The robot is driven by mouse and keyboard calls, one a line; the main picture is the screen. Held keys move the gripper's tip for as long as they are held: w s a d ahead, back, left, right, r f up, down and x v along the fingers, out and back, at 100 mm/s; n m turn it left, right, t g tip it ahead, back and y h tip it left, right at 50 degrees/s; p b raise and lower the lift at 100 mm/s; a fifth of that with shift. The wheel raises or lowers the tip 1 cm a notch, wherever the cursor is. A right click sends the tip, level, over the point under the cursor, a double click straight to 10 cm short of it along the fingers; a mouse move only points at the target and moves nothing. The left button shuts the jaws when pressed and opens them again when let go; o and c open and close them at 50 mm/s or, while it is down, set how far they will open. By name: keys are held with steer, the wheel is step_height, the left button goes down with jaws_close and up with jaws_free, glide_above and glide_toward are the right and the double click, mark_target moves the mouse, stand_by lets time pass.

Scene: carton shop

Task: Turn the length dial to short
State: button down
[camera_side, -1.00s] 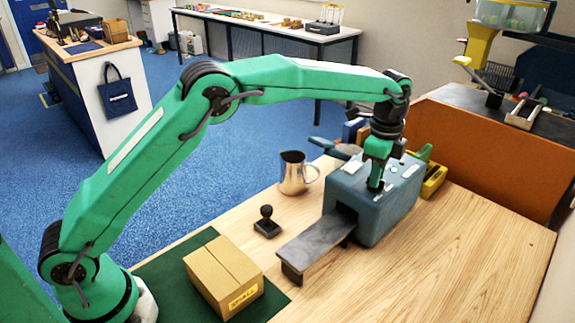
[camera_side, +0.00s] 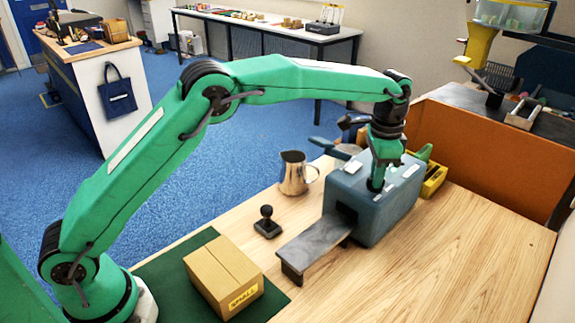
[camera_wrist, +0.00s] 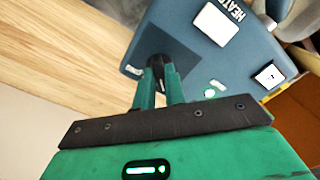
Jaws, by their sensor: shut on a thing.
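The blue-grey machine (camera_side: 370,215) stands on the wooden table, with a dark outfeed plate (camera_side: 315,245) at its front. My gripper (camera_side: 376,184) points down onto the machine's top. In the wrist view my gripper's two green fingers (camera_wrist: 160,75) are shut on a small dark dial (camera_wrist: 154,62) on that top. The dial is mostly hidden by the fingers, and its pointer and the setting it stands at cannot be read. The top also bears white switch plates (camera_wrist: 216,24), one beside partly visible lettering, "HEAT", and a small green light (camera_wrist: 209,93).
A metal jug (camera_side: 293,175) and a black-handled stamp (camera_side: 266,222) stand left of the machine. A carton marked "SMALL" (camera_side: 222,272) lies on a green mat (camera_side: 170,277). A yellow bin (camera_side: 433,180) is behind the machine. The table's right front is clear.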

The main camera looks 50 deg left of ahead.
steer(key=shift+r, duration=0.1)
steer(key=c, duration=1.5)
jaws_free()
steer(key=shift+o, duration=0.2)
steer(key=shift+r, duration=3.85)
steer(key=shift+r, duration=0.1)
